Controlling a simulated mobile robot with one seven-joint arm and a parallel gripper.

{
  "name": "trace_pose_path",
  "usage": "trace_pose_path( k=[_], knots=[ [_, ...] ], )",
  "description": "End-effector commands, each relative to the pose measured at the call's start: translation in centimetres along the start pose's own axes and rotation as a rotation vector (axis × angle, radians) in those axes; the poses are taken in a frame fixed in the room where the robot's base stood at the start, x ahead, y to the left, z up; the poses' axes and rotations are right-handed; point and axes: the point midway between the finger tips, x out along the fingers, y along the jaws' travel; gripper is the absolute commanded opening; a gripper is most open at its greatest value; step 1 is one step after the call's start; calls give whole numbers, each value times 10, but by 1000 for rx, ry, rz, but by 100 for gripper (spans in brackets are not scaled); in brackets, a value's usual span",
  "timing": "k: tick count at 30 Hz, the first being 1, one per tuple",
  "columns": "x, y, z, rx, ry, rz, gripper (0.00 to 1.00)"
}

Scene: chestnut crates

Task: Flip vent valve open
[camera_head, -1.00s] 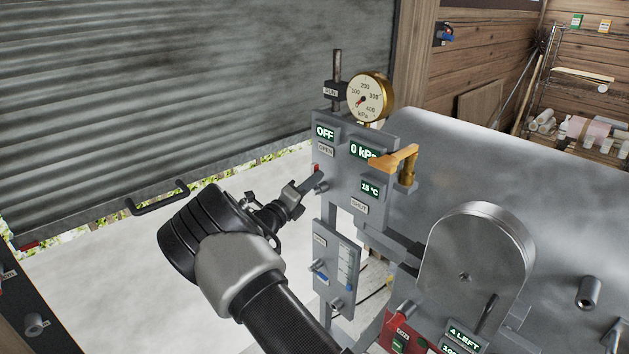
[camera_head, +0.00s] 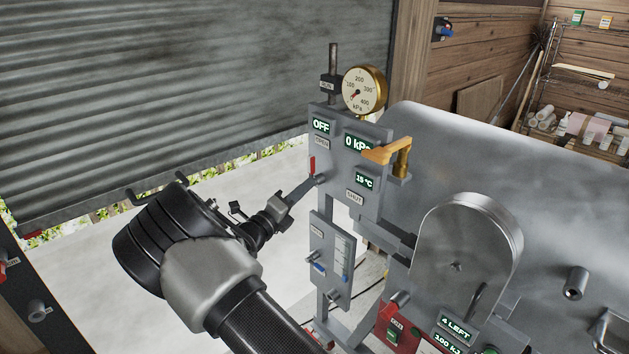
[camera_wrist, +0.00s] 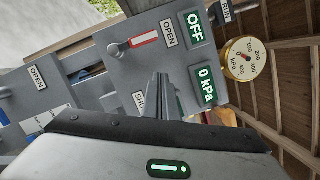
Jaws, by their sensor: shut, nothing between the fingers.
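The vent valve appears to be a small lever with a red and white handle (camera_wrist: 143,40) on the grey panel (camera_head: 343,180). In the wrist view its handle points from its pivot toward the OPEN label (camera_wrist: 168,33); the SHUT label (camera_wrist: 139,101) is partly hidden by my fingers. In the head view the red handle (camera_head: 312,165) points up toward the OPEN label (camera_head: 322,143). My gripper (camera_head: 312,180) is shut and empty, its tips close to the lever's pivot. In the wrist view my gripper (camera_wrist: 160,78) shows below the handle, apart from it in the picture.
An orange handle (camera_head: 388,152) sticks out at the panel's right, with a gauge (camera_head: 364,91) above. Displays read OFF (camera_head: 321,126) and 0 kPa. A lower panel (camera_head: 331,258) hangs below. A large metal vessel (camera_head: 560,190) stands right. The floor at left is clear.

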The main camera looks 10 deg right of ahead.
Motion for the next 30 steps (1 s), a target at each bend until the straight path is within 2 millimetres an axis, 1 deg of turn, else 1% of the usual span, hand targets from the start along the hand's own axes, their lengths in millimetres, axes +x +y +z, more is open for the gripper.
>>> trace_pose_path(
  k=[1, 3, 7, 11, 18, 21, 23, 26, 27, 28, 29, 30],
  knots=[
    [-9, -1, 0, 1, -1, 0, 0],
    [-18, -2, 0, 0, 0, -1, 0],
    [-29, -4, 0, 0, 1, -1, 0],
    [-32, -5, 0, 0, 2, -2, 0],
    [-32, -5, 0, -1, 2, -2, 0],
    [-28, -10, -5, 29, 29, 1, 0],
    [-22, -21, -16, 88, 85, 7, 0],
    [-8, -51, -52, 280, 254, 15, 0],
    [-4, -66, -70, 384, 342, 14, 0],
    [-3, -76, -86, 470, 415, 12, 0],
    [-4, -88, -100, 561, 488, 6, 0],
    [-6, -101, -120, 682, 586, -6, 0]
  ],
)
